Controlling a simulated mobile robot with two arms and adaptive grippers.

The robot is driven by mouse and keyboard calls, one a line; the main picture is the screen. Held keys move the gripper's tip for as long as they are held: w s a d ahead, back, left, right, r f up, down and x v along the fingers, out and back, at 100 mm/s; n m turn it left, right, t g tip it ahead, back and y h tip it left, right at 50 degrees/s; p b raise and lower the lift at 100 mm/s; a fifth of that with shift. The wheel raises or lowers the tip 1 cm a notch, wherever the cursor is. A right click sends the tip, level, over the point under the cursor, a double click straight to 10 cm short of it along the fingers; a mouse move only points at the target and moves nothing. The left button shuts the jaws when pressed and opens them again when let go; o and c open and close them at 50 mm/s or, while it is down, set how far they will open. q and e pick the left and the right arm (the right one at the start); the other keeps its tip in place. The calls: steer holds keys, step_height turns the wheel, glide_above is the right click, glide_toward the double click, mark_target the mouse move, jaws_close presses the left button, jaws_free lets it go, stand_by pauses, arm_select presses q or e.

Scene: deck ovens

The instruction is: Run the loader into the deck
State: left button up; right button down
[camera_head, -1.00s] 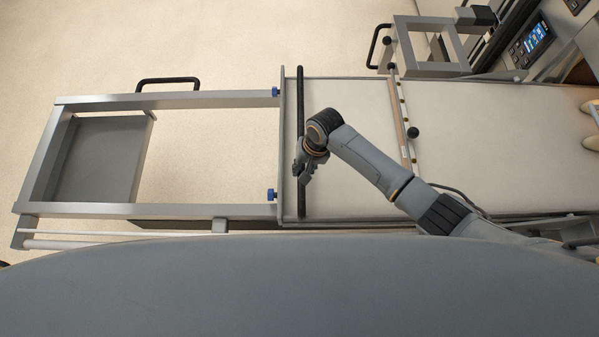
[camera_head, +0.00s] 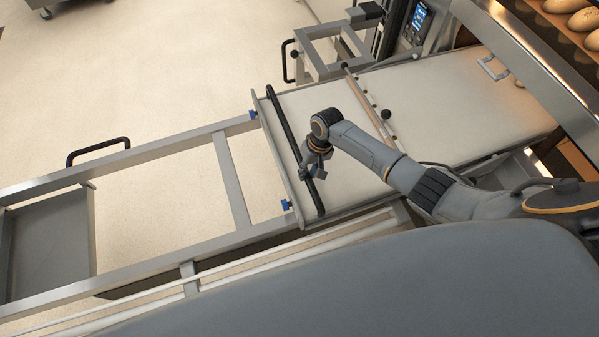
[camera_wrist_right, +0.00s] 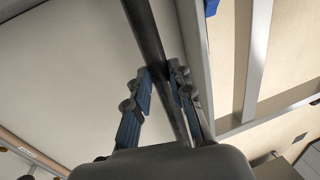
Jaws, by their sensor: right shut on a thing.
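The loader (camera_head: 440,95) is a long pale belt on a metal frame, with a black bar (camera_head: 283,125) across its near-left end. It runs up to the right, its far end at the oven opening (camera_head: 560,140). My right gripper (camera_head: 314,172) is shut on the black bar near its lower end. In the right wrist view the fingers (camera_wrist_right: 160,95) lie on either side of the bar (camera_wrist_right: 150,45). My left gripper is not in view.
The rail frame (camera_head: 120,158) with a black side handle (camera_head: 98,148) stretches left. Loaves (camera_head: 567,20) sit in a deck at the upper right. A rod with a black knob (camera_head: 386,114) crosses the belt. A control panel (camera_head: 418,22) stands behind. Open floor (camera_head: 150,60) lies upper left.

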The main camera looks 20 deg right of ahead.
steer(key=c, duration=1.2)
jaws_free()
steer(key=shift+d+f, duration=0.1)
steer(key=shift+d, duration=0.3)
steer(key=shift+o, duration=0.2)
steer(key=shift+a+r, duration=0.1)
steer(key=shift+r, duration=0.25)
step_height(320, 180, up, 11)
steer(key=d, duration=0.2)
steer(key=shift+d, duration=0.3)
